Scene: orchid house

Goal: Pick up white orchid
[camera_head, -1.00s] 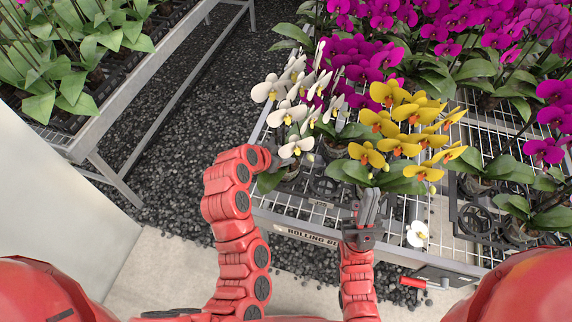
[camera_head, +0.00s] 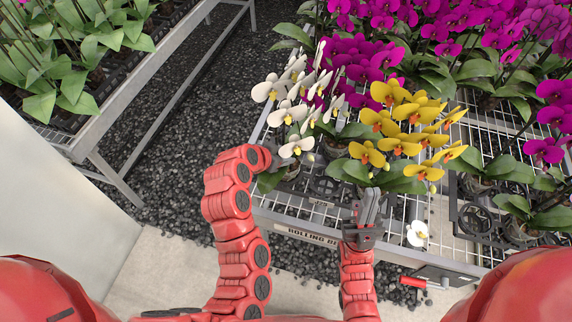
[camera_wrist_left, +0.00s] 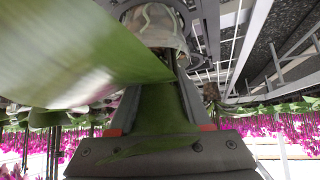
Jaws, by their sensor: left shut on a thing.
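The white orchid (camera_head: 296,105), with several white blooms, stands upright at the near left corner of the rolling bench. Its pot base is partly hidden by my left arm and its leaves. My left gripper (camera_wrist_left: 157,78) is shut at the clear pot (camera_wrist_left: 155,25) in the left wrist view. A large green leaf (camera_wrist_left: 75,60) crosses in front of its fingers, so the exact contact is hidden. My right gripper (camera_head: 369,208) looks shut and empty, over the bench's front edge.
A yellow orchid (camera_head: 405,130) stands close to the right of the white one. Magenta orchids (camera_head: 365,58) crowd behind. A loose white bloom (camera_head: 417,233) lies near the front of the wire bench (camera_head: 315,212). Another bench (camera_head: 110,100) is at the left, across dark gravel.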

